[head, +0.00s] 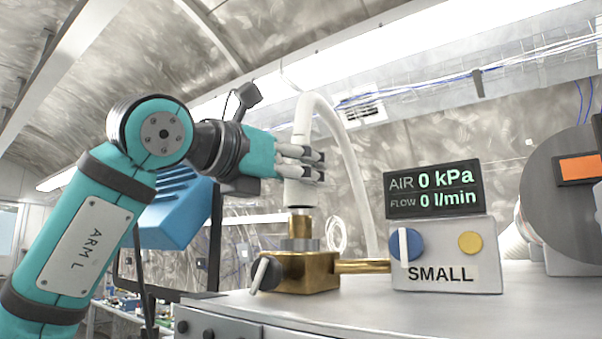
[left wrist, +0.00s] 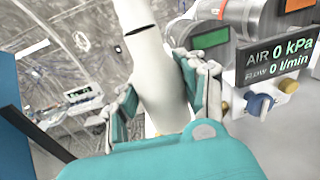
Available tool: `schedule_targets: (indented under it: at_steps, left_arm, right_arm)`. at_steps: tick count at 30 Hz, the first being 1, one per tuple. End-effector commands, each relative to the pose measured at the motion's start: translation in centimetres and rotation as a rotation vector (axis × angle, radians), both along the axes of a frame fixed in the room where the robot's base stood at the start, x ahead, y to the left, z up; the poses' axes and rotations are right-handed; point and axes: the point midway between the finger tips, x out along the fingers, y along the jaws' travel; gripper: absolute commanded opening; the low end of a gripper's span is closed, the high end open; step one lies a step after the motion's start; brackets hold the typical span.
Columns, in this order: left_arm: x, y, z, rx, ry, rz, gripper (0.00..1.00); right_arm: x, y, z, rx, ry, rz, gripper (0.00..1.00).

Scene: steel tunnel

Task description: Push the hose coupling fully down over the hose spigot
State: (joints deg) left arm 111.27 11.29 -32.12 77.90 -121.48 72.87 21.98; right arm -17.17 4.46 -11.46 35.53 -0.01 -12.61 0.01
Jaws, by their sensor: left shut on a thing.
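The white hose coupling (head: 299,192) hangs upright at the end of a pale hose (head: 345,150) in the head view. My left gripper (head: 318,166) is shut around it from the left. The left wrist view shows the pale coupling (left wrist: 158,80) between the fingers of my left gripper (left wrist: 160,98). The brass hose spigot (head: 300,227) stands upright directly below the coupling, on a brass valve block (head: 305,272). The coupling's dark lower rim is at the spigot's top; I cannot tell whether they touch. Most of the brass spigot shows. My right gripper is not in view.
A panel marked SMALL (head: 445,280) with blue and yellow knobs stands right of the valve. Its display (head: 433,190) reads 0 kPa and 0 l/min. A large grey drum (head: 560,200) is at the far right. The grey bench top (head: 380,310) is clear in front.

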Motion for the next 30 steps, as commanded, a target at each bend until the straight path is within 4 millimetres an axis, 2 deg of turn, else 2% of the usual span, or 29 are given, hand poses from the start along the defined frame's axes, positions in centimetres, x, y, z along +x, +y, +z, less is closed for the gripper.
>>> schedule_targets:
  at_steps: [30]
  left_arm:
    - [0.0,0.0,-2.2,0.000,-0.001,0.000,0.07]
  right_arm:
    - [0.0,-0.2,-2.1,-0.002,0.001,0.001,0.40]
